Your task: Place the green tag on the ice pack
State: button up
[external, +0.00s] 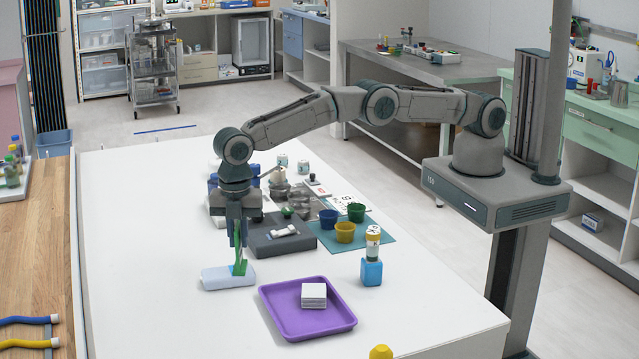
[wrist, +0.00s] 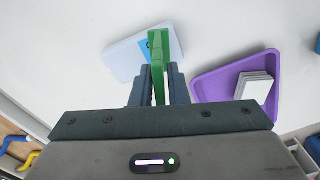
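The green tag (external: 239,268) is upright between the fingers of my gripper (external: 238,243), which points straight down and is shut on it. The tag's lower end is over the right part of the ice pack (external: 222,279), a pale blue-white slab lying flat on the white table. I cannot tell if the tag touches the pack. In the wrist view the green tag (wrist: 158,62) stands out between the two dark fingers (wrist: 157,88), with the ice pack (wrist: 122,58) behind it and partly hidden.
A purple tray (external: 290,325) with a stack of white squares (external: 313,293) is close right of the pack. A blue block with a yellow-capped bottle (external: 371,270) stands farther right. A grey case (external: 270,246) and several cups are behind. The table left of the pack is clear.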

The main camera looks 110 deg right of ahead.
jog(key=shift+o, duration=0.9)
jog(key=shift+r, duration=0.1)
notch_tip(320, 180, up, 12)
jog(key=p, duration=0.2)
jog(key=shift+p, duration=0.4)
jog(key=shift+r, duration=0.2)
